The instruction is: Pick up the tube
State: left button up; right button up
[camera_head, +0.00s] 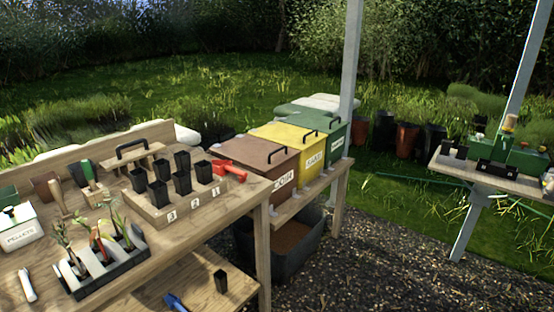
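Several black square tubes (158,193) stand in a wooden rack (150,212) on the potting bench at the left. The rack's front bears the numbers 3, 2 and 1. One more black tube (221,281) stands apart on the bench's lower shelf. Which tube is meant, I cannot tell. Neither of my grippers shows in this view.
A black tray (110,274) with seedlings, a white pellets box (19,228) and a red tool (228,170) share the bench (185,240). Brown (268,166), yellow (300,147) and green bins stand behind. A second table (480,178) is at right, with gravel between.

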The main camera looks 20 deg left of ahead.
aim_at(203, 169)
jog(key=i+l, duration=0.15)
jog(key=i, duration=0.7)
jog(key=i+l+z, duration=0.1)
jog(key=i, duration=0.7)
jog(key=i+u, duration=0.25)
jog(key=u, duration=0.2)
jog(key=i+l+u, duration=0.2)
jog(key=u, duration=0.25)
jog(key=i+l+u, duration=0.2)
jog(key=u, duration=0.2)
jog(key=i+l+u, duration=0.25)
jog(key=u, duration=0.2)
